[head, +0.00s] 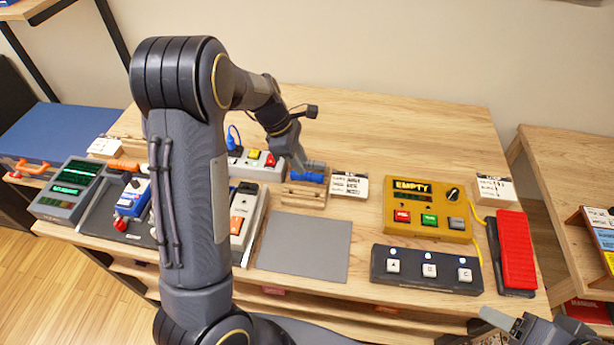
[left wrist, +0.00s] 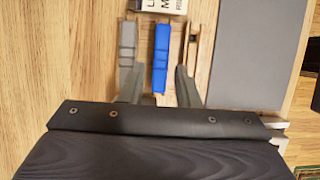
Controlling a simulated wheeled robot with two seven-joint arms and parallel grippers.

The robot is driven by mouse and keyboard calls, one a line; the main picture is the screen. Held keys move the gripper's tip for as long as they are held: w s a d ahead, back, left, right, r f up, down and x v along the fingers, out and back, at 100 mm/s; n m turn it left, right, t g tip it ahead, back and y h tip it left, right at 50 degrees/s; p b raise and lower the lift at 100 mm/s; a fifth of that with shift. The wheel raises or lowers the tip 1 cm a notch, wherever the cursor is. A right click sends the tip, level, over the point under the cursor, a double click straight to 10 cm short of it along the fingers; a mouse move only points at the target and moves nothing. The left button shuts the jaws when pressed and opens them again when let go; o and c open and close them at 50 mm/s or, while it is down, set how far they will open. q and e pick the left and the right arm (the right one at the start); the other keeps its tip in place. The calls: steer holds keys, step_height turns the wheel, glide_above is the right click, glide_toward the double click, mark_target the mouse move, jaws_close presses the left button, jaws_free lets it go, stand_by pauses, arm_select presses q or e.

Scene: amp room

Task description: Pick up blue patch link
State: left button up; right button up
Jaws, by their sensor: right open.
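The blue patch link (head: 309,177) is a short blue bar at a small wooden holder (head: 303,196) on the table. In the left wrist view the link (left wrist: 160,58) runs lengthwise between the two fingers of my left gripper (left wrist: 158,80), with a gap showing on each side. In the head view my left gripper (head: 298,163) reaches down at the link and partly hides it and the holder. The left gripper is open. My right gripper (head: 522,325) is at the bottom right corner, open and away from the link.
A label card (head: 349,185) stands right of the holder, and a grey mat (head: 303,247) lies in front. A yellow box (head: 430,208), a black switch pedal (head: 427,270) and a red pedal (head: 516,250) are to the right. A power strip (head: 257,164) is left of the holder.

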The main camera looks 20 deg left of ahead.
mark_target(306, 174)
arm_select(q)
steer(key=x, duration=0.4)
steer(key=shift+s+f, duration=0.1)
steer(key=shift+f, duration=0.3)
jaws_close()
steer(key=shift+r, duration=0.15)
